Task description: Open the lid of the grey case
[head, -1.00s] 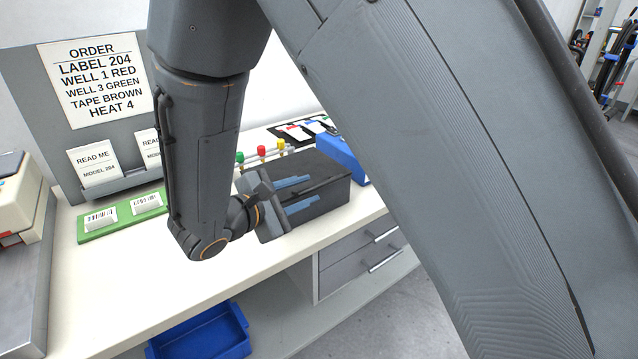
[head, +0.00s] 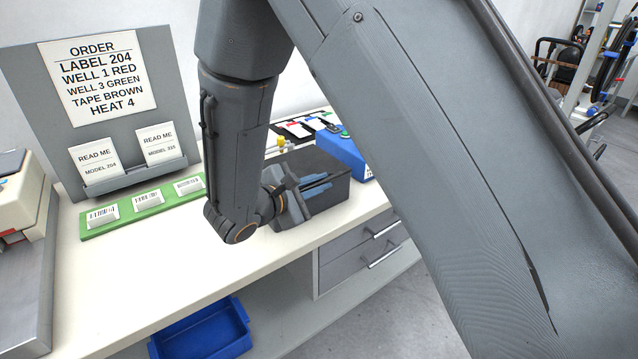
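The grey case (head: 332,203) is a dark box on the white bench, right of the middle of the view. Its lid looks down, though my arm and gripper hide its left part. My gripper (head: 328,183) is over the near left part of the case, pointing right. Its bluish fingers overlap in this view, so the gap between them is not clear. I cannot tell whether they touch the case. Nothing is visibly held.
A blue box (head: 343,152) stands close behind the case on the right. A yellow-capped tube (head: 282,142) shows behind it. A green tray (head: 125,222) with label blocks lies left, below a card holder (head: 135,178). Drawers (head: 358,250) and a blue bin (head: 205,335) are below the bench.

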